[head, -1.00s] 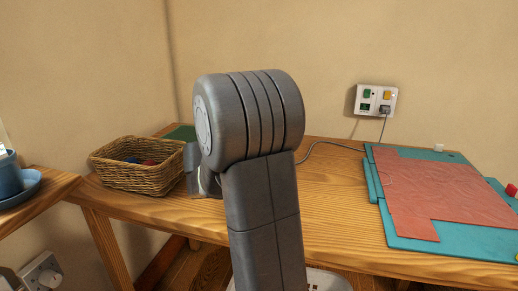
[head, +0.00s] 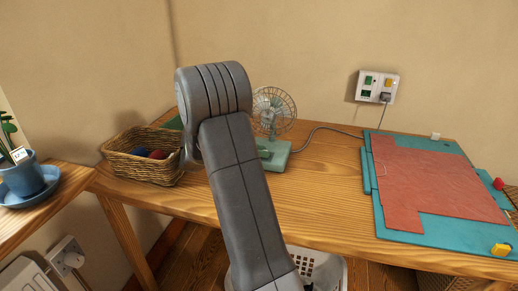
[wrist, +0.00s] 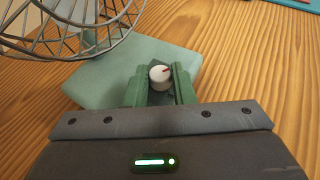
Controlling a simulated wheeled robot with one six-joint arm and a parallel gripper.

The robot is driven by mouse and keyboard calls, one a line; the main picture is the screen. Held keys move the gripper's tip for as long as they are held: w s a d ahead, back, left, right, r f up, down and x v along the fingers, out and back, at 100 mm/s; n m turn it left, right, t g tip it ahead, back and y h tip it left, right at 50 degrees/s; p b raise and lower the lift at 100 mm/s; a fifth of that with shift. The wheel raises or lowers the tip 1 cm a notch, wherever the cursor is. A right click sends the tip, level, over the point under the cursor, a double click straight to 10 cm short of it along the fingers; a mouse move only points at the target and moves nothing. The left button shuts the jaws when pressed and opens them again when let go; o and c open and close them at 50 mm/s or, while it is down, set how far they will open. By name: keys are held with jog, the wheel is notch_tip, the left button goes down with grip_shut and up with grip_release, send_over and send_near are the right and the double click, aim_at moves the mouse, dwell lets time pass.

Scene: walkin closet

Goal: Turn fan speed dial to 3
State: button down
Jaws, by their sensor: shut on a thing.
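The fan stands on the wooden table, with its wire cage (head: 273,110) and teal base (head: 276,153) partly behind my arm in the head view. In the wrist view its base (wrist: 95,80) lies ahead, with the cage (wrist: 85,30) at upper left. The white speed dial (wrist: 158,81) sits between the green fingers of my gripper (wrist: 160,86), which is shut on it. A red mark on the dial points to the upper right. No numbers are readable. The dial and fingertips are hidden in the head view.
A wicker basket (head: 137,171) with balls stands left of my arm. A cable runs from the fan to the wall socket (head: 377,86). A teal mat (head: 460,252) with a red sheet (head: 430,180) covers the table's right side. Bare table lies between.

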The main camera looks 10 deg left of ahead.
jog(key=c, duration=1.2)
grip_release()
jog(key=shift+c, duration=0.2)
jog(key=shift+f, duration=0.1)
